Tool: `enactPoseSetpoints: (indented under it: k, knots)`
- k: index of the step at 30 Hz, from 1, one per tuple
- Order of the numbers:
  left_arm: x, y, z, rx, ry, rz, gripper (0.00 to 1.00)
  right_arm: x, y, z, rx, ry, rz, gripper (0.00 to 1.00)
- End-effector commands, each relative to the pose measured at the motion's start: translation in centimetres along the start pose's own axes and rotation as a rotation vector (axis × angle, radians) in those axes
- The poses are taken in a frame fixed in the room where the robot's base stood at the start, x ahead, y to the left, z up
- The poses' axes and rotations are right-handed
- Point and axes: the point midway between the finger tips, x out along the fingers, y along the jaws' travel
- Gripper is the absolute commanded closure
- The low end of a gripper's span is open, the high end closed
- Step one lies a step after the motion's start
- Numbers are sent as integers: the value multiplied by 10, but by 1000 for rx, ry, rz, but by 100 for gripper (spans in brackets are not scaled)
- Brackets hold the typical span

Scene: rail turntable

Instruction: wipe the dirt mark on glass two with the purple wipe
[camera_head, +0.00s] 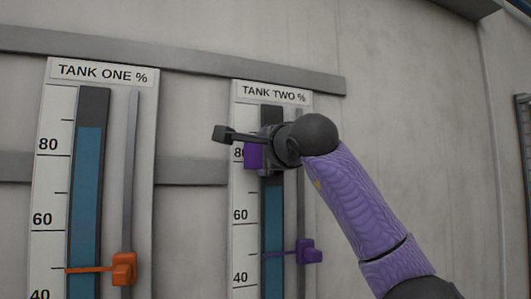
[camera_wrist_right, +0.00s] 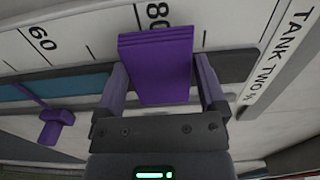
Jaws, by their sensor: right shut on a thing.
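Glass two (camera_head: 272,225) is the upright tube on the TANK TWO % gauge, blue below and dark at the top. In the wrist view its blue part (camera_wrist_right: 60,87) runs sideways behind my gripper. My right gripper (camera_head: 262,148) is at the tube near the 80 line. It is shut on the purple wipe (camera_head: 253,156), a block that also shows between the fingers in the wrist view (camera_wrist_right: 155,60). The wipe overlaps the tube in view; I cannot tell whether it touches the glass. I see no dirt mark; the gripper and wipe cover part of the tube. My left gripper is not in view.
A purple pointer (camera_head: 307,252) sits on a rail right of glass two, below my gripper. The TANK ONE % gauge (camera_head: 48,190) with an orange pointer (camera_head: 123,268) is at the left. Grey horizontal bars (camera_head: 190,83) cross the wall.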

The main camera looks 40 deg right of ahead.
Motion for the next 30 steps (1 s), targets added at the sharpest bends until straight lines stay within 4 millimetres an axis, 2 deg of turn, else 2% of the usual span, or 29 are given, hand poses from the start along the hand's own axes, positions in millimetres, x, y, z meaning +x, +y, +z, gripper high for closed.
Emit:
enactPoseSetpoints:
  k: [12, 22, 26, 30]
  knots:
    - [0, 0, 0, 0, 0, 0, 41, 7, 0, -1, 0, 1, 0, 57]
    - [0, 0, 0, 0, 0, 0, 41, 5, 0, -37, 1, 2, 0, 57]
    - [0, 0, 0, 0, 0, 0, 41, 5, -1, -41, 1, 1, -1, 57]
    - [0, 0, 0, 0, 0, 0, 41, 6, -16, -40, 2, -1, -2, 57]
